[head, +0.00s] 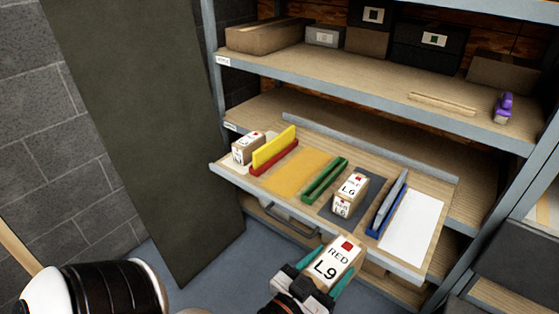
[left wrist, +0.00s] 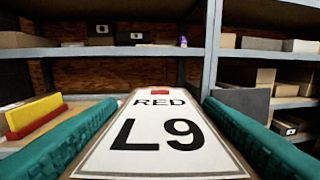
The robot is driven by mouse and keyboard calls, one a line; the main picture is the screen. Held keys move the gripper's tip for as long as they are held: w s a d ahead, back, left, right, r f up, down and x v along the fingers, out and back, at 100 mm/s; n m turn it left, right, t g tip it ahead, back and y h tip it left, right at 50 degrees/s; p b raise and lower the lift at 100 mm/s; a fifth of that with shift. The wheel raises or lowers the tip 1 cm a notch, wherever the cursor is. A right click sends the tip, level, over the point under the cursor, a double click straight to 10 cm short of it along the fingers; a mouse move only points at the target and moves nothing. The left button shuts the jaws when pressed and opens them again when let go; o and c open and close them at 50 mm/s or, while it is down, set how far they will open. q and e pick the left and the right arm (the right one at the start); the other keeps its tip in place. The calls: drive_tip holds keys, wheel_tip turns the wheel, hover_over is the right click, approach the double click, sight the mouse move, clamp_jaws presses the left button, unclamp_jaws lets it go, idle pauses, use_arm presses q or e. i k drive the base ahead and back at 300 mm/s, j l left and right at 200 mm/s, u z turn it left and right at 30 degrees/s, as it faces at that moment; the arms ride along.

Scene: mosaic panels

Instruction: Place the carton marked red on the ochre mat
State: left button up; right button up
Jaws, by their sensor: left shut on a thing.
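The carton marked red (head: 329,266) has a white label reading "RED L9" with a red square. My left gripper (head: 316,282) is shut on it, with a teal finger on each side, and holds it in front of the pull-out shelf's front edge. The carton (left wrist: 162,135) fills the middle of the left wrist view between the fingers. The ochre mat (head: 298,172) lies bare on the pull-out shelf, between a red-and-yellow divider (head: 275,152) and a green divider (head: 325,180). My right gripper does not show.
A small labelled carton (head: 247,148) stands left of the yellow divider. A blue divider (head: 389,208) and a bare white mat (head: 412,228) lie further right. A metal shelf (head: 400,105) overhangs the back.

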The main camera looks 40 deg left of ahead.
sight(311, 160)
drive_tip(key=i+j, duration=0.1)
drive_tip(key=j, duration=0.35)
drive_tip(key=i+j+z, duration=0.1)
drive_tip(key=j, duration=0.35)
drive_tip(key=i+j, duration=0.15)
drive_tip(key=j, duration=0.3)
drive_tip(key=i+j+z, duration=0.15)
drive_tip(key=i+j, duration=0.25)
drive_tip(key=i, duration=0.1)
